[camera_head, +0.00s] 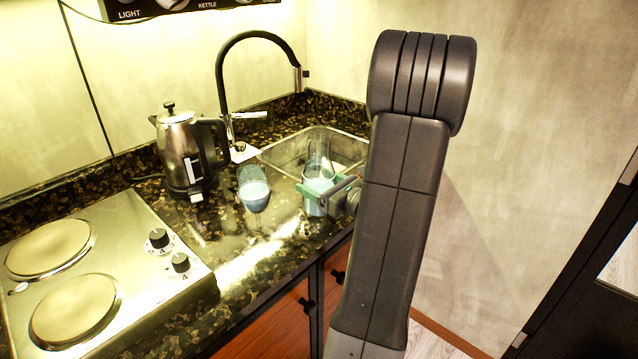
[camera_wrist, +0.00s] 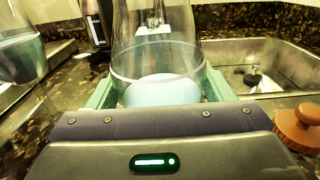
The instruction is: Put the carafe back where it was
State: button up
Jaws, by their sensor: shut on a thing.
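The carafe (camera_head: 319,158) is clear glass with pale blue liquid low inside it. In the head view it is upright at the near left corner of the sink. My gripper (camera_head: 327,190) is shut on it, with green fingers on either side. In the wrist view the carafe (camera_wrist: 158,50) fills the middle, between the fingers of my gripper (camera_wrist: 158,92). I cannot tell whether its base touches the counter. A drinking glass (camera_head: 253,189) with pale blue liquid stands on the counter to its left, apart from it. This glass also shows in the wrist view (camera_wrist: 20,55).
A steel kettle (camera_head: 185,150) stands at the back left, and a two-plate hob (camera_head: 95,270) is at the front left. The sink (camera_head: 285,153) and black tap (camera_head: 222,80) are behind the carafe. An orange-brown knobbed object (camera_wrist: 302,128) sits at the right. Some counter between hob and glass is clear.

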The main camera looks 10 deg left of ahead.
jog(key=shift+f, duration=0.2)
jog(key=o, duration=1.6)
jog(key=shift+o, duration=0.2)
jog(key=shift+r, duration=0.15)
jog(key=shift+r, duration=0.15)
jog(key=v, duration=1.2)
jog(key=shift+b, duration=0.3)
